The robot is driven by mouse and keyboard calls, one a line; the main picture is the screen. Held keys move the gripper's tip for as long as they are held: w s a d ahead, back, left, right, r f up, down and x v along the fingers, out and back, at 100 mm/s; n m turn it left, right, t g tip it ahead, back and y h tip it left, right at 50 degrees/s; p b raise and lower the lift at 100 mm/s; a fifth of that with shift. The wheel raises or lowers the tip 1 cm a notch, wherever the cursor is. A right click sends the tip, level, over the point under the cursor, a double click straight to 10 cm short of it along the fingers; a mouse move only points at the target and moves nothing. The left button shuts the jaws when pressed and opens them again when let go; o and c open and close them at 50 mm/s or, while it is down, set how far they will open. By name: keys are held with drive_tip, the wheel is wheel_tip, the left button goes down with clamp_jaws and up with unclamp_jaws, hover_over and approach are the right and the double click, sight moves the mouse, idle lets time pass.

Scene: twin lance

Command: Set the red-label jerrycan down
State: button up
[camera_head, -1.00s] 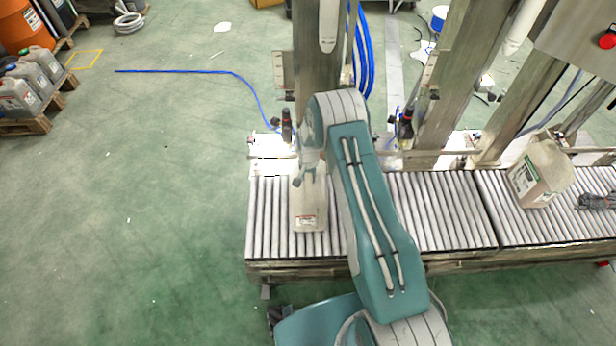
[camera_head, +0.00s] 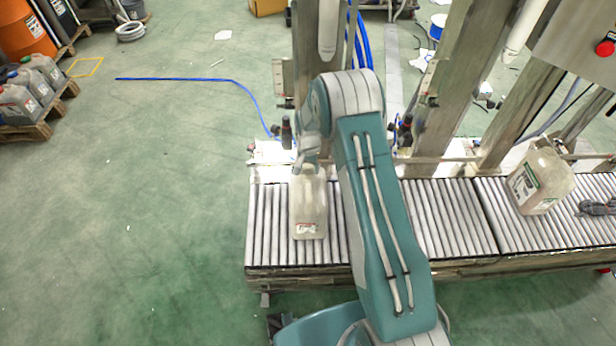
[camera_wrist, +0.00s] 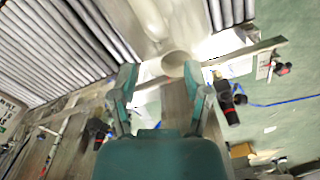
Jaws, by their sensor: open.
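The red-label jerrycan (camera_head: 309,212), pale and translucent, stands on the left part of the roller conveyor, its red label low on the side facing me. My gripper (camera_head: 309,160) is at its top end in the head view, partly hidden by my arm. In the wrist view my gripper (camera_wrist: 160,88) has its two fingers spread apart. The pale jerrycan body (camera_wrist: 165,22) and its round neck (camera_wrist: 175,64) show just beyond the fingertips, with nothing clearly held between them.
The roller conveyor (camera_head: 440,215) has bare rollers right of my arm. A green-label jerrycan (camera_head: 541,180) stands on its right section, near a dark gripper-like object (camera_head: 597,208). Posts (camera_head: 462,80) rise behind. Several jerrycans sit on a pallet (camera_head: 50,112) at far left.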

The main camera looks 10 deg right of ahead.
wheel_tip(320, 180, up, 3)
drive_tip(key=shift+f, duration=0.15)
drive_tip(key=s+r+n+t, duration=0.1)
drive_tip(key=s+r, duration=0.3)
drive_tip(key=r, duration=0.5)
drive_tip(key=s+r+n+t, duration=0.1)
drive_tip(key=s+r, duration=0.2)
drive_tip(key=r, duration=0.6)
drive_tip(key=s+r+n+t, duration=0.1)
drive_tip(key=s+r, duration=0.3)
drive_tip(key=r, duration=0.5)
drive_tip(key=s+r+n+t, duration=0.1)
drive_tip(key=s+r, duration=0.3)
drive_tip(key=s, duration=0.7)
drive_tip(key=s+r+n+t, duration=0.1)
drive_tip(key=s+r, duration=0.4)
drive_tip(key=s, duration=0.7)
drive_tip(key=shift+n+t, duration=0.3)
drive_tip(key=shift+n, duration=0.5)
drive_tip(key=shift+s, duration=0.15)
